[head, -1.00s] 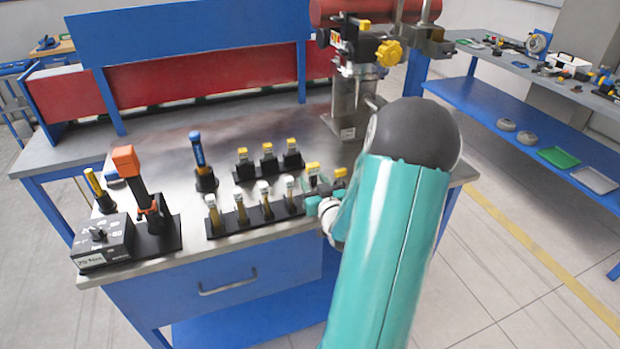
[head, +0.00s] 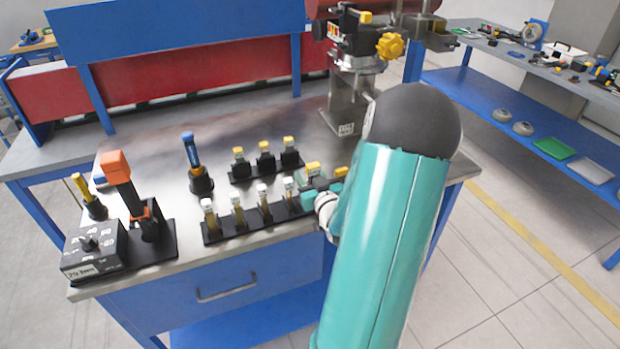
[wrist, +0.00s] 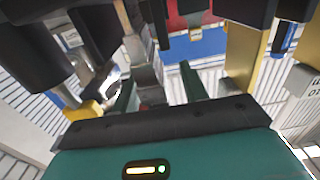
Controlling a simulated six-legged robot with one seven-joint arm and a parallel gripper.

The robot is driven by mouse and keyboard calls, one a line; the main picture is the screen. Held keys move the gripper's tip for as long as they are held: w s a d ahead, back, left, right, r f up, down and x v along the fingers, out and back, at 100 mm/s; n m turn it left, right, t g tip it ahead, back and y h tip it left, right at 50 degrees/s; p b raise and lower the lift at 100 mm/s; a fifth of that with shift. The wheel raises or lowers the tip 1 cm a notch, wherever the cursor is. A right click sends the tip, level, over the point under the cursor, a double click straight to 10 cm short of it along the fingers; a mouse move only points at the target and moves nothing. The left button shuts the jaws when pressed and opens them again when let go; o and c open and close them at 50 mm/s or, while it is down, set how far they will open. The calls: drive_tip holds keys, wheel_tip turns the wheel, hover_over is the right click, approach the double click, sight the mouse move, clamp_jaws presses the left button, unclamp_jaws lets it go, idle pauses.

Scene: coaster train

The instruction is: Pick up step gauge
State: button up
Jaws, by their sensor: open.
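My gripper (head: 318,187) is at the right end of the front black rack (head: 245,229) in the head view, partly hidden by my arm. The rack holds several upright gauges with pale or yellow tops. In the wrist view, the two dark green fingers (wrist: 158,88) are apart. A grey piece (wrist: 146,77) shows between or beyond them; contact is unclear. A yellow gauge body (wrist: 244,57) stands to the right of the fingers.
Behind is a rack with three yellow-topped pieces (head: 264,161). A blue-handled tool (head: 192,150), an orange-handled tool (head: 118,170) and a dial box (head: 92,250) stand left. A metal fixture (head: 350,95) rises behind my arm. The rear-left bench top is clear.

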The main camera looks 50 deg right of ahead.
drive_tip(key=shift+s+r, duration=0.1)
drive_tip(key=shift+s, duration=0.05)
clamp_jaws()
idle(0.4)
